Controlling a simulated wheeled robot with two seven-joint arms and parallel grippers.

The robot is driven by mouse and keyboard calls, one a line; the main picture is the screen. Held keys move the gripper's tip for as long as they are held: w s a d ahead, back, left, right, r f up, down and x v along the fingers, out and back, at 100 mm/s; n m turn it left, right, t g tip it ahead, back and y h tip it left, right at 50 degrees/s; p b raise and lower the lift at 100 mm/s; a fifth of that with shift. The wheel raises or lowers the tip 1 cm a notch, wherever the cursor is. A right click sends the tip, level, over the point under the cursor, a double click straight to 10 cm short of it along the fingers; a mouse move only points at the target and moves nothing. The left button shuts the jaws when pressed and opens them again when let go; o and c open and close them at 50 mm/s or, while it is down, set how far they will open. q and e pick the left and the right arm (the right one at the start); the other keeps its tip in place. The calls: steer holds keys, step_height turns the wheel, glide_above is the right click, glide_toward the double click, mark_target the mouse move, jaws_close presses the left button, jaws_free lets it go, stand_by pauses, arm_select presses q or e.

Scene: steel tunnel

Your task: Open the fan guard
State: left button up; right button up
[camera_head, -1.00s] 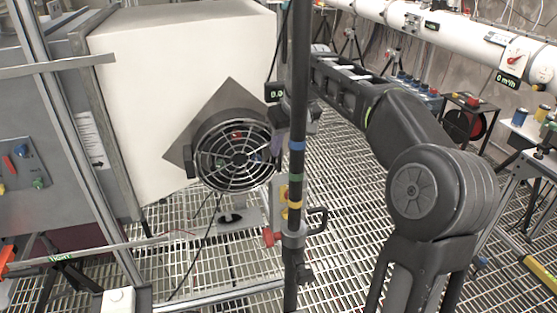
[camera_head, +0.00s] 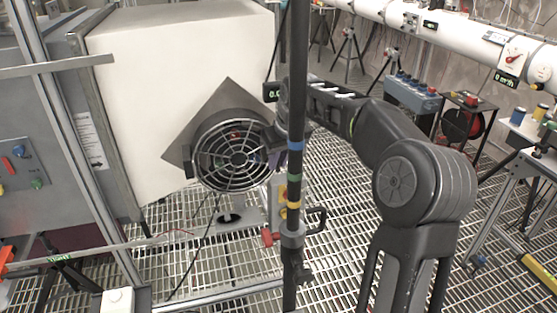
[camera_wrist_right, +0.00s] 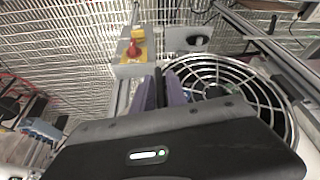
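The fan (camera_head: 232,150) is a dark round housing on a grey diamond-shaped plate, on the front of a large white box. Its round wire guard (camera_head: 238,158) lies over the fan's face, and I see no clear gap between them. My right gripper (camera_head: 280,138) is at the guard's right edge, partly hidden behind a dark vertical pole. In the right wrist view, its purple-sided fingers (camera_wrist_right: 160,92) are beside the guard (camera_wrist_right: 232,82), with something dark between them. I cannot tell whether they grip anything. My left gripper is out of view.
The dark pole (camera_head: 297,110) with coloured bands stands before my right forearm. A yellow-and-red switch box (camera_wrist_right: 134,52) is near the fingers in the wrist view. A grey panel with buttons (camera_head: 22,165) is at left. Grating floor (camera_head: 345,215) lies open at centre right.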

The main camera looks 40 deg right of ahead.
jaws_close()
stand_by(1.0)
